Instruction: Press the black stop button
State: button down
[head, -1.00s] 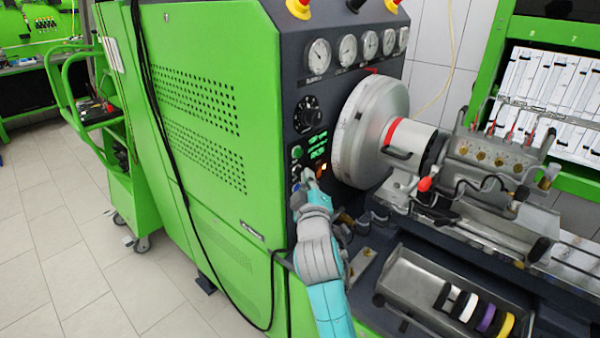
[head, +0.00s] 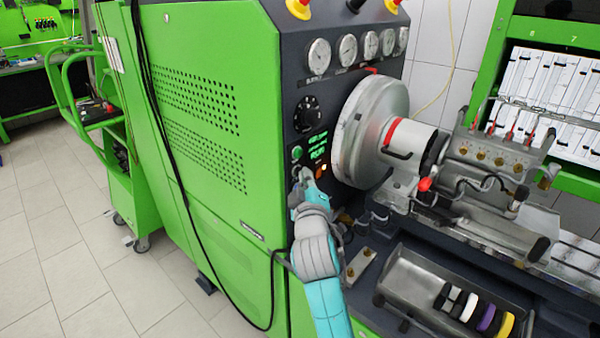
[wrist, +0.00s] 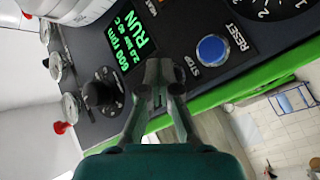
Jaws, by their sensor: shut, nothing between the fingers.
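My gripper (wrist: 165,72) is shut and empty, with its fingertips at the control panel in the wrist view. The printed STOP label (wrist: 189,66) is just right of the fingertips. The black stop button does not show; the fingertips cover the panel beside its label. I cannot tell whether they touch it. The blue button (wrist: 212,48) by the RESET label lies to the right, clear of the fingers. In the head view, my gripper (head: 305,173) is at the panel, below the green button (head: 297,153).
The lit display (wrist: 132,36) reads RUN and 600 rpm. A black knob (wrist: 100,94) is left of the fingers. The large metal disc (head: 368,132) stands close to the right. A tray (head: 420,290) holds several rings.

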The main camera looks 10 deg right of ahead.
jog(key=shift+w+a, duration=0.1)
jog(key=shift+w, duration=0.05)
dwell(0.6)
jog(key=shift+s+d, duration=0.55)
jog(key=shift+s, duration=0.2)
jog(key=shift+s+d, duration=0.75)
jog(key=shift+s, duration=0.3)
jog(key=shift+s+d, duration=0.7)
jog(key=shift+s, duration=0.3)
jog(key=shift+f, duration=0.1)
